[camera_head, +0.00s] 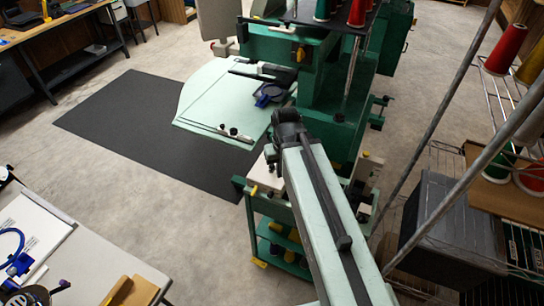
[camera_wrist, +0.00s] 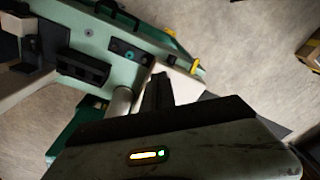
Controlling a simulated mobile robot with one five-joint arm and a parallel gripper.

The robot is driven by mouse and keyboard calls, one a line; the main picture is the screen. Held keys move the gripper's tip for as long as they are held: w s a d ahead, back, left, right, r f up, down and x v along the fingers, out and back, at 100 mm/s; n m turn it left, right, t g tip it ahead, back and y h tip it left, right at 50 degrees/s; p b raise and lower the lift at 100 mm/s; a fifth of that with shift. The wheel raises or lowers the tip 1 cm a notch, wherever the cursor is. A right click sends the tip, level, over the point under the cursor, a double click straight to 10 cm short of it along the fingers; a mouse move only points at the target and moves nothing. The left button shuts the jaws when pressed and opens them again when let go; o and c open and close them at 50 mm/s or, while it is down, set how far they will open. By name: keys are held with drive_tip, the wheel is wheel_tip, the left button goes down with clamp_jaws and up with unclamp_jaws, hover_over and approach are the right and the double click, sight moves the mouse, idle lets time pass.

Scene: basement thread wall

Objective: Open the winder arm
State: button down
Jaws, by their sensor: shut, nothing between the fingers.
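In the wrist view, my gripper (camera_wrist: 161,90) is shut and empty, its dark fingers pointing at a cream block (camera_wrist: 184,86) on a pale green machine part. A small yellow-tipped piece (camera_wrist: 197,66) sticks up at the block's far end. A short metal cylinder (camera_wrist: 121,103) stands left of my fingers. Which piece is the winder arm I cannot tell for certain. My fingers overlap the block in the picture; contact is unclear. In the head view, my arm hides my gripper. The green machine (camera_head: 325,100) stands beyond it, with a cream, yellow-tipped piece (camera_head: 262,183) left of my arm.
A black mat (camera_head: 130,115) lies on the floor left of the machine. A pale table plate (camera_head: 225,95) juts from it. A wire rack with thread cones (camera_head: 505,50) stands at right, behind slanting metal poles (camera_head: 440,125). A worktable (camera_head: 85,260) is at lower left.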

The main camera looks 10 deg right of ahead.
drive_tip(key=w+a+r+n+t+p, duration=0.1)
drive_tip(key=w+r, duration=0.1)
drive_tip(key=w, duration=0.3)
drive_tip(key=w+a+r+n+t+y+p, duration=0.1)
drive_tip(key=w+r+n+t, duration=0.1)
drive_tip(key=w, duration=0.4)
drive_tip(key=shift+r+p, duration=0.3)
drive_tip(key=shift+r, duration=0.45)
drive_tip(key=shift+d+f, duration=0.1)
drive_tip(key=shift+f, duration=0.05)
drive_tip(key=b+x, duration=1)
drive_tip(key=shift+f, duration=0.25)
drive_tip(key=s, duration=0.2)
drive_tip(key=s+d, duration=0.1)
drive_tip(key=shift+s, duration=0.45)
